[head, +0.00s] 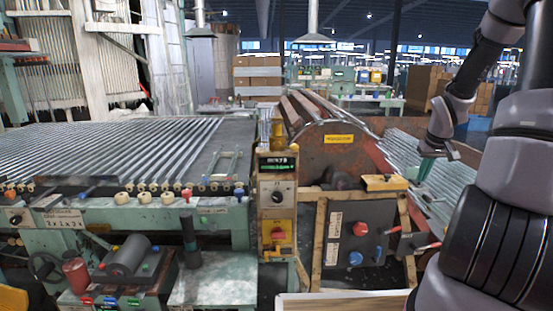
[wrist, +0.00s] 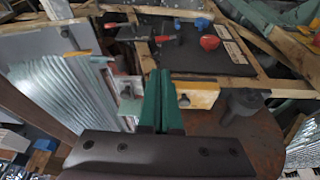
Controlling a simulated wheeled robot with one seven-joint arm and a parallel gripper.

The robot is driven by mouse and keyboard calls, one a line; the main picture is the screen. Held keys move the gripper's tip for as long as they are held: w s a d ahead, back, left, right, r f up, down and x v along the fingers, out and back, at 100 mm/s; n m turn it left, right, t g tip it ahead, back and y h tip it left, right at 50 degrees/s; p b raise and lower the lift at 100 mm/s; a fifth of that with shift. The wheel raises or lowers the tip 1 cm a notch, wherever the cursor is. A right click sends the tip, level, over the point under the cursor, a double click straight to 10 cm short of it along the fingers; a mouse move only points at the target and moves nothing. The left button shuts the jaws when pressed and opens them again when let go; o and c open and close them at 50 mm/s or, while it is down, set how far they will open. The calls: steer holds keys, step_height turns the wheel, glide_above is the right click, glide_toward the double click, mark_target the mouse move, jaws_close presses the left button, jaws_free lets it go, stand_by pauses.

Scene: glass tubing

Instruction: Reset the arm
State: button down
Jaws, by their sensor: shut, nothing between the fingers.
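My arm (head: 455,110) stands at the right of the head view, bent with its wrist hanging down beside the machine. My gripper shows in the wrist view (wrist: 161,88) as two green fingers pressed together, with nothing between them. In the head view the gripper (head: 424,168) is small and points down near the stacked glass tubes (head: 400,150) at the right. I cannot tell whether the fingers touch anything.
A green conveyor machine (head: 225,230) carrying rows of glass tubes fills the left. A control post (head: 277,200) stands mid-view. A dark panel with red and blue knobs (head: 352,240) in a wooden frame sits right of it. Cardboard boxes (head: 425,88) stand behind my arm.

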steer(key=s+a+r+m, duration=0.1)
steer(key=s+a+r, duration=0.2)
steer(key=a+r, duration=0.15)
steer(key=s+a+r+t+h, duration=0.1)
steer(key=s+a+r, duration=0.15)
steer(key=r, duration=0.35)
steer(key=s+a+r+m, duration=0.1)
steer(key=s+a+r, duration=0.1)
steer(key=a+r, duration=0.3)
steer(key=s+a+r+t+y, duration=0.1)
steer(key=s+a+r, duration=0.4)
steer(key=s, duration=0.2)
steer(key=s+a+r+m+t+y, duration=0.1)
steer(key=s+a+r+y, duration=0.1)
steer(key=s+a+r, duration=0.3)
steer(key=s, duration=0.3)
steer(key=shift+s+a+m+y, duration=0.15)
steer(key=shift+s+m+y, duration=0.1)
steer(key=shift+m+y, duration=0.05)
